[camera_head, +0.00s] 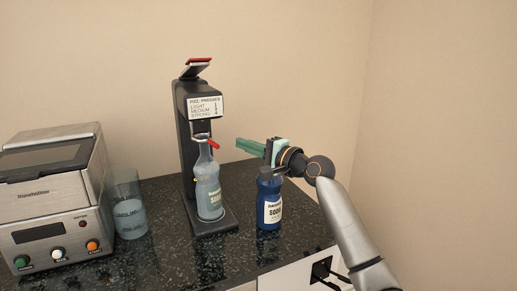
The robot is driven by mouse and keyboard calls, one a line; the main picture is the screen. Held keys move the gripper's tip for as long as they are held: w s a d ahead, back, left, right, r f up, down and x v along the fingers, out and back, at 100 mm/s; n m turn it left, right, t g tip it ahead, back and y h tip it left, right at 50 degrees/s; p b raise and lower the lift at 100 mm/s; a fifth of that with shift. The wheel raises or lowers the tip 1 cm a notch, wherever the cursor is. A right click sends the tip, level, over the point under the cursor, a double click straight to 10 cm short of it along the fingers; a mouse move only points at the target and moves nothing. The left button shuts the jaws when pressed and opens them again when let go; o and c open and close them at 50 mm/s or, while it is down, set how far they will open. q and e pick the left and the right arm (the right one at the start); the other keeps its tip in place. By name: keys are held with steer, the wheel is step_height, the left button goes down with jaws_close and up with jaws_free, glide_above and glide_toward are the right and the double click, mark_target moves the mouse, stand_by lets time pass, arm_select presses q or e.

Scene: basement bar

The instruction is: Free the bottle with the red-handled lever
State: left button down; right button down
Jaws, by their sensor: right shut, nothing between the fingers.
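A black soda machine (184,150) stands on the counter, with a label panel on its front. A pale clear bottle (207,190) stands upright in it on its base, its neck up under the machine's head. A small red-handled lever (213,144) sticks out to the right beside the bottle's neck. My right gripper (239,146), with green fingers, is shut and empty. Its tips point left toward the lever, with a gap between them in the picture. My left gripper is not in view.
A dark blue soda bottle (269,205) stands on the counter below my right gripper. A clear cup (128,205) and a silver appliance (55,190) stand left of the machine. The dark speckled counter (180,262) is bare in front. A wall rises behind.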

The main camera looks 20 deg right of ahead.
mark_target(204, 140)
arm_select(q)
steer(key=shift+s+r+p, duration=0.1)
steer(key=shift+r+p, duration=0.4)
steer(key=shift+p, duration=0.05)
arm_select(e)
steer(key=shift+a+r, duration=0.15)
steer(key=shift+a, duration=2.05)
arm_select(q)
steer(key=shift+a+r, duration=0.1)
